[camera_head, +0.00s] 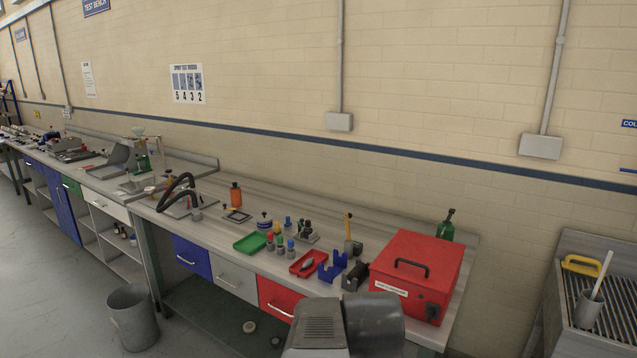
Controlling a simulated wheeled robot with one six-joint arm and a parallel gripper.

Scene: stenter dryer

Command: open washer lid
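A red box (387,259) stands at the right end of the long bench. It has a dark handle on its sloping top, a white label too small to read and a dark fitting low on its front right. Its top looks closed. It may be the washer, but I cannot confirm this from the label. Grey parts of my own arm rise at the bottom centre, in front of the bench and lower left of the red box. My gripper's fingers do not show.
Left of the box on the bench are blue and black holders (331,268), a red tray (309,262), a green tray (250,242) and several small bottles. A green bottle (447,226) stands behind the box. A grey bin (133,318) stands on the floor left. A slatted sink unit is far right.

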